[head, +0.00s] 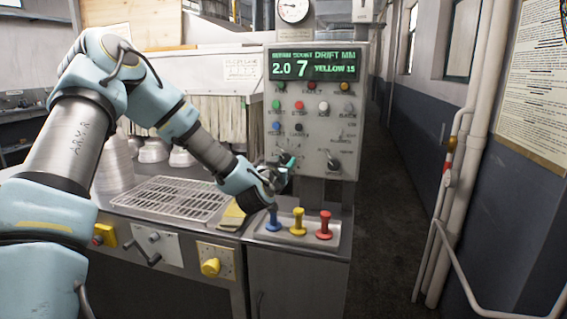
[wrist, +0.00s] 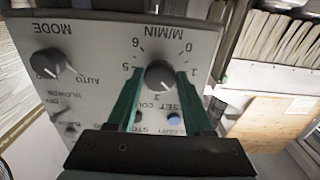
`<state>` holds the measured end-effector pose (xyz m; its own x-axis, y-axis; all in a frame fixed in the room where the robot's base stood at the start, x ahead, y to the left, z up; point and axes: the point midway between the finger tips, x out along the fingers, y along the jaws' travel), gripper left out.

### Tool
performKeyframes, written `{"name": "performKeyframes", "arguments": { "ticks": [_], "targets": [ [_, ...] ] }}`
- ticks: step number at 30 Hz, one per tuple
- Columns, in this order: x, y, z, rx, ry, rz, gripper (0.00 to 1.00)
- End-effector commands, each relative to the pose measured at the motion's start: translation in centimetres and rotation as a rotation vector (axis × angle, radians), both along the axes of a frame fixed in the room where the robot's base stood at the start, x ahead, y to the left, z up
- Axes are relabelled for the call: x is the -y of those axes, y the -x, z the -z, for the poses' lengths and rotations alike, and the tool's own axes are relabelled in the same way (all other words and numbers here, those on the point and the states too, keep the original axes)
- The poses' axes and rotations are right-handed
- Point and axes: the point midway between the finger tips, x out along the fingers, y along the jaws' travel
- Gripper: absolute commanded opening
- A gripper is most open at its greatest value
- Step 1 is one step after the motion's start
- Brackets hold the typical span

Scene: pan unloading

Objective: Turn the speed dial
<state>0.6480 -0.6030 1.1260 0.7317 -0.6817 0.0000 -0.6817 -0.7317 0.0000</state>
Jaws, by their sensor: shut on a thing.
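The speed dial (wrist: 160,75) is a dark round knob under the M/MIN label, with numbers around it, and it appears upside down in the wrist view. My gripper (wrist: 161,80) has its two teal fingers on either side of the knob, shut on it. In the head view my gripper (head: 287,163) is at the lower left of the grey control panel (head: 318,130) and mostly hides the dial. The dial's exact pointer setting is hard to read. The panel's screen shows 2.0, 7 and YELLOW 15.
A second knob, marked MODE (wrist: 49,65), is beside the dial; it also shows in the head view (head: 333,164). Coloured buttons are above. Blue (head: 273,219), yellow (head: 298,222) and red (head: 324,225) spool-shaped pieces stand on a tray below. A grate (head: 172,197) lies left.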

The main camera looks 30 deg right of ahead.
Motion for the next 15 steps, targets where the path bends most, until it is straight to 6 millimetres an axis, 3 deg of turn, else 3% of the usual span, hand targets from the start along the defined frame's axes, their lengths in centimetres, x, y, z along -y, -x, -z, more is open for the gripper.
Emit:
{"name": "performKeyframes", "arguments": {
  "ticks": [15],
  "targets": [
    [0.0, 0.0, 0.26, -0.087, 0.098, -0.001, 0.0]
  ]
}}
